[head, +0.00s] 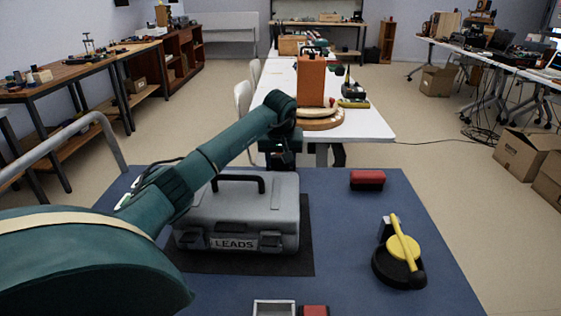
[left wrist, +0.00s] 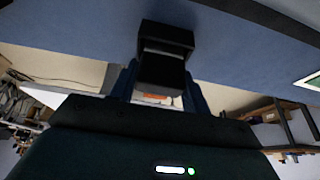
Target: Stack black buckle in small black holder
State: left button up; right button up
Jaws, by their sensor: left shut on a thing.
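My left gripper (head: 280,158) is beyond the far side of the grey case in the head view, partly hidden by it and my arm. In the left wrist view its blue fingers (left wrist: 161,88) are shut on a black block-like piece (left wrist: 160,73), which looks like the black buckle. A second black block (left wrist: 166,36) with a pale strip below it adjoins this piece, against the blue table. I cannot tell whether it is the small black holder or part of the held piece. No separate holder shows clearly in the head view. My right gripper is not in view.
The grey case (head: 238,214) stands on a black mat (head: 308,262) on the blue table (head: 345,230). A red-and-black block (head: 367,180) lies right of it. A round black base with a yellow top (head: 403,248) stands farther right. A pale tray (head: 273,308) is at the front edge.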

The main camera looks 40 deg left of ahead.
pick_arm(q)
jog(key=shift+f, duration=0.15)
jog(key=shift+f, duration=0.1)
jog(key=o, duration=1)
jog(key=shift+f, duration=0.1)
